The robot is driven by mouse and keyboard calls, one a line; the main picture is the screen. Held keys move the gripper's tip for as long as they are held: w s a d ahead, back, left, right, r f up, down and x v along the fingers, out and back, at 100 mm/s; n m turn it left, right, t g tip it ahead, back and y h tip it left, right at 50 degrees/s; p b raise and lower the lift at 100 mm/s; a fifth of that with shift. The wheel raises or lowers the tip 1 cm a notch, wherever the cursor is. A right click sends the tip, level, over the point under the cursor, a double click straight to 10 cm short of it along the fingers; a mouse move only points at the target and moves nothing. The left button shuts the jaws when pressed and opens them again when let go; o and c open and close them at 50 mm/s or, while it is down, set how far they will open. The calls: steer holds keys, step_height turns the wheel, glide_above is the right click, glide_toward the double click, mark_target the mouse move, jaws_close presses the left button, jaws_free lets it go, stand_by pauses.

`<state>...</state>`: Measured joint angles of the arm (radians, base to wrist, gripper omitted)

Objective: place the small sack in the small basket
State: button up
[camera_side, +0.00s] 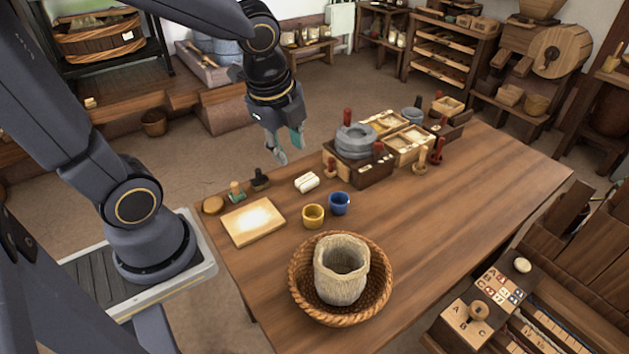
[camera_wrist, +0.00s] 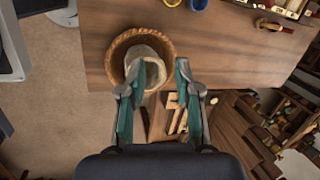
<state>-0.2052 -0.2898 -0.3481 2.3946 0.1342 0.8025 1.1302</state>
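The small sack (camera_side: 340,287) is pale, rough cloth with an open mouth facing up. It stands upright inside the small basket (camera_side: 300,287), a round brown wicker bowl near the table's front edge. In the wrist view the sack (camera_wrist: 150,47) also sits within the basket (camera_wrist: 117,50), its lower part partly covered by my left finger. My gripper (camera_side: 288,148) is open and empty, raised and well apart from the basket, near the table's far edge. Its two spread fingers show in the wrist view (camera_wrist: 165,85). The sack's base is hidden by the basket rim.
A yellow cup (camera_side: 313,216), a blue cup (camera_side: 339,203) and a pale board (camera_side: 252,221) are behind the basket. A quern stone (camera_side: 355,140) on a wooden box and other trays stand farther back. The table's right side (camera_side: 470,230) is clear.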

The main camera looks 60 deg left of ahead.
steer(key=s+a+r+n+t+h, duration=0.1)
steer(key=s+r+n, duration=0.4)
steer(key=n, duration=1)
steer(key=shift+s+r+n+t+h, duration=0.3)
steer(key=shift+r+t+h, duration=0.2)
steer(key=shift+t, duration=0.4)
